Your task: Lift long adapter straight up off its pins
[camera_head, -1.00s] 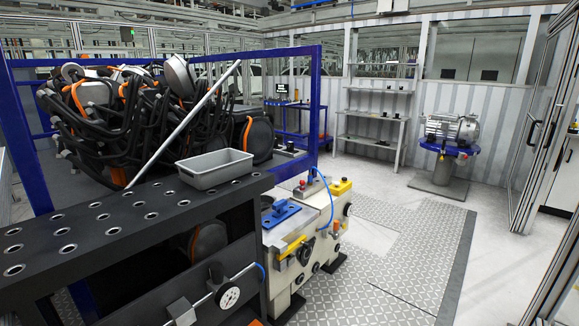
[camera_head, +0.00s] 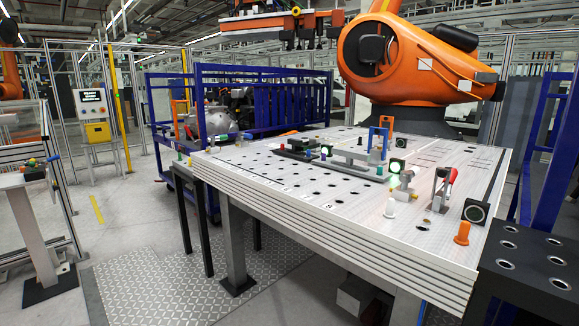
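A long grey fixture (camera_head: 350,163) lies on the pale perforated table (camera_head: 270,190), among small blue, green and black parts. It may include the long adapter, but at this distance I cannot tell the adapter or its pins for certain. Neither of my grippers is in view.
An orange robot arm (camera_head: 405,60) stands behind the table. An orange peg (camera_head: 462,233), a red-handled clamp (camera_head: 441,188) and a small stand with a green light (camera_head: 391,208) are on the table's right part. A dark perforated bench (camera_head: 530,265) is at lower right. Plated floor at lower left is open.

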